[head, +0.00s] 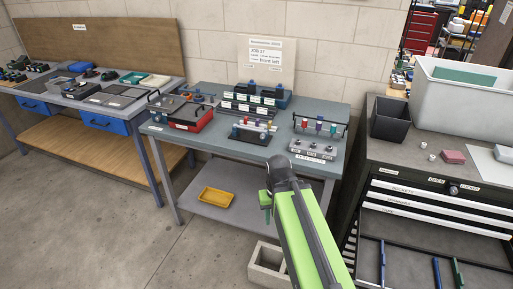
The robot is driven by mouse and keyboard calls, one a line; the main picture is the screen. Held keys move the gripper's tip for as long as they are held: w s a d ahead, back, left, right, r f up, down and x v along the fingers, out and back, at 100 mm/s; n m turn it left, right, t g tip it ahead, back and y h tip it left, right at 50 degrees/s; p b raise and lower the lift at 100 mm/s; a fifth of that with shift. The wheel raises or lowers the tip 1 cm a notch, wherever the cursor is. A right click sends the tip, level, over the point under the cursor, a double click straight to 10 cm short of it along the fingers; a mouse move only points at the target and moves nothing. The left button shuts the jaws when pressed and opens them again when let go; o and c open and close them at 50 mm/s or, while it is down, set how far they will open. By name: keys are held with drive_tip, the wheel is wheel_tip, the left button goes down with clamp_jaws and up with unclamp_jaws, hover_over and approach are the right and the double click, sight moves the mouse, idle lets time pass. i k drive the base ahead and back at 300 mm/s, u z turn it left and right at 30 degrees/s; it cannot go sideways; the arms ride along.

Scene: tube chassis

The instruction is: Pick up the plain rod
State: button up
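I cannot make out for sure which item is the plain rod. Two blue rods, one at the left (382,263) and one in the middle (436,272), and a green rod (458,273) lie in the open drawer of the dark cabinet at lower right. Small coloured upright pieces (319,125) stand in a rack on the middle bench, too small to tell apart. My green arm reaches up from the bottom, its dark end (283,172) in front of that bench's front edge. The fingers cannot be made out, and I see nothing held.
The middle bench (225,152) carries a red case (193,120), racks and a grey block with knobs (313,150). A black bin (390,120) and a large grey tub (465,95) stand on the cabinet. Floor at lower left is clear.

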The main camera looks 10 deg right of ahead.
sight(239, 126)
drive_tip(key=z, duration=0.15)
drive_tip(key=k, duration=0.3)
drive_tip(key=u, duration=0.9)
drive_tip(key=i, duration=1.2)
drive_tip(key=u, duration=0.45)
drive_tip(key=i, duration=1.05)
drive_tip(key=z, duration=0.4)
